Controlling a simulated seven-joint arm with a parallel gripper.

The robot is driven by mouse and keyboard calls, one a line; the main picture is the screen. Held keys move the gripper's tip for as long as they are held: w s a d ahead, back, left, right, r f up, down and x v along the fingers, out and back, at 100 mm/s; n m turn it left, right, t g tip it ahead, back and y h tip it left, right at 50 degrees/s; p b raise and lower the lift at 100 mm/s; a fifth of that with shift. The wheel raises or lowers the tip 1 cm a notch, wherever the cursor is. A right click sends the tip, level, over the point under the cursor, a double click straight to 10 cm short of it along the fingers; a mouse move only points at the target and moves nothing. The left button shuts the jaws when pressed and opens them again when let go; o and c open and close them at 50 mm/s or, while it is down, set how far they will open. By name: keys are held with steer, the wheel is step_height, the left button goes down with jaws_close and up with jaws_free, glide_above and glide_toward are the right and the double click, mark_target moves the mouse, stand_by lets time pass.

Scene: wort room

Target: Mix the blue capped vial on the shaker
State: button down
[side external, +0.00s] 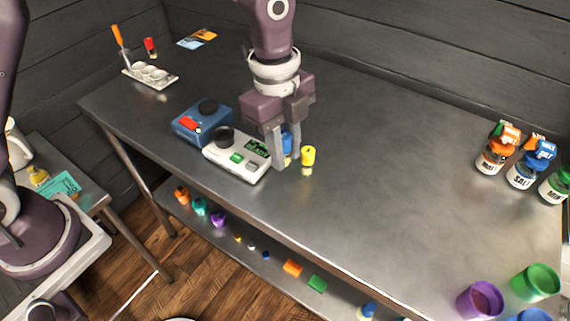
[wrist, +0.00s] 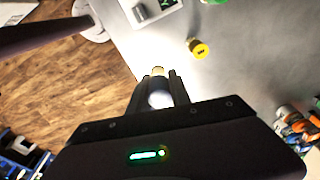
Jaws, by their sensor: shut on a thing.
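My gripper (side external: 284,154) is shut on the blue capped vial (side external: 287,138), which is upright between the fingers, partly hidden by them. In the wrist view the vial (wrist: 158,92) shows as a pale round top with a yellowish end between the fingers. The gripper is just right of a white device (side external: 235,153) with a black round top, a lit green display and a green button. A blue device (side external: 202,124) with a black round top is behind it to the left. I cannot tell for sure which one is the shaker.
A yellow capped vial (side external: 308,160) stands close to the gripper's right. A white rack (side external: 150,76) is at the table's far left. Labelled bottles (side external: 491,152) and coloured cups (side external: 480,300) are at the right. The steel table's middle is clear; its front edge is near.

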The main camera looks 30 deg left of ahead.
steer(key=c, duration=1.8)
jaws_free()
steer(key=shift+r, duration=0.1)
jaws_close()
steer(key=shift+w+a, duration=0.2)
steer(key=shift+a, duration=0.05)
steer(key=w+a+n, duration=0.2)
steer(key=a, duration=0.7)
steer(key=w+a+r+n, duration=0.1)
steer(key=w+a+n, duration=0.1)
steer(key=a, duration=0.7)
steer(key=w+a+n, duration=0.1)
steer(key=w+a, duration=0.2)
steer(key=a, duration=0.6)
steer(key=shift+w+r+n+t, duration=0.3)
steer(key=shift+w+n+t, duration=0.05)
steer(key=shift+n+t, duration=0.05)
steer(key=shift+a+f, duration=0.15)
steer(key=shift+f, duration=2.45)
